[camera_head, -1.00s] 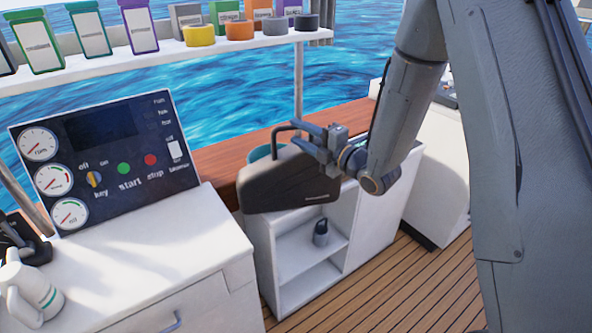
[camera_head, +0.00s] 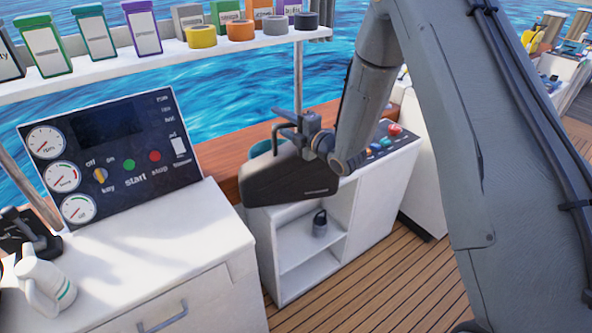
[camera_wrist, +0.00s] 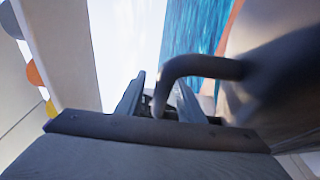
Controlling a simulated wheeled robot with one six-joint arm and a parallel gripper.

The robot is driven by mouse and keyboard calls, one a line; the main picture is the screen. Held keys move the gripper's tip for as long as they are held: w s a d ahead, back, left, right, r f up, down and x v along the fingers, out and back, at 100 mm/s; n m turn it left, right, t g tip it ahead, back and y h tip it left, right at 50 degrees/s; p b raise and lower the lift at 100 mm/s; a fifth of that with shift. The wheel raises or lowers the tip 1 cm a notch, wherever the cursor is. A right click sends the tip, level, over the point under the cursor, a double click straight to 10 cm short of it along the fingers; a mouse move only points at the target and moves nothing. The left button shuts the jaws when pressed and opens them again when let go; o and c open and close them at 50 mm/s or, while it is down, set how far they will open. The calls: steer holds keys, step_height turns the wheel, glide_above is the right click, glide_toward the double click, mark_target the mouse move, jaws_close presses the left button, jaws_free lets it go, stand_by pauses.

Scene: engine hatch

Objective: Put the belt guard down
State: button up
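The belt guard (camera_head: 285,180) is a dark grey, wedge-shaped cover with a bent bar handle on top. It hangs in front of a white open-shelved cabinet (camera_head: 262,240) in the head view. My gripper (camera_head: 298,130) is at the handle, with its fingers around the bar; it looks shut on it. The guard hides part of the cabinet's top and front. I cannot see its underside.
A small dark grey pot (camera_head: 320,224) stands on the cabinet's shelf. A teal round container (camera_head: 262,148) is behind the guard. The plank floor (camera_head: 350,285) in front is clear.

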jaws_close()
steer(key=shift+r, duration=0.1)
stand_by(1.2)
